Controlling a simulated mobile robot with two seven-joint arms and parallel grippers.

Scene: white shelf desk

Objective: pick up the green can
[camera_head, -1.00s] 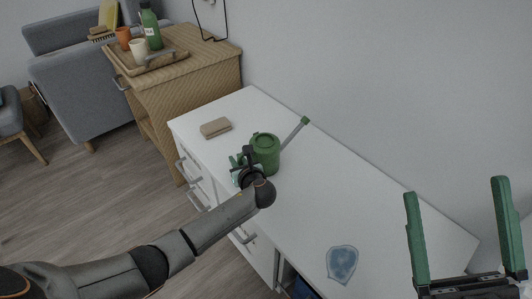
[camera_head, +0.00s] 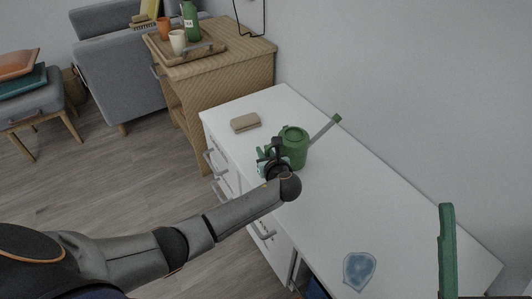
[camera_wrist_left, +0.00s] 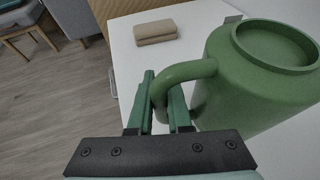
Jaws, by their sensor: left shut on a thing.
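The green can (camera_head: 297,146) is a watering can with a round lid rim, a side handle and a long thin spout pointing right. It is upright at the desk's middle; I cannot tell whether its base touches the top. My left gripper (camera_head: 275,157) is at its left side. In the left wrist view the can (camera_wrist_left: 250,75) fills the right, and my left gripper (camera_wrist_left: 160,105) is shut on its handle, with a finger on each side. The can's base is hidden there. My right gripper shows one green finger (camera_head: 447,250) at the right edge; the other is out of frame.
The white desk (camera_head: 350,190) has a brown block (camera_head: 245,123) left of the can and a blue-grey shield-shaped patch (camera_head: 359,270) near the front. A wooden cabinet (camera_head: 225,75) with a tray stands behind left. The desk right of the can is mostly clear.

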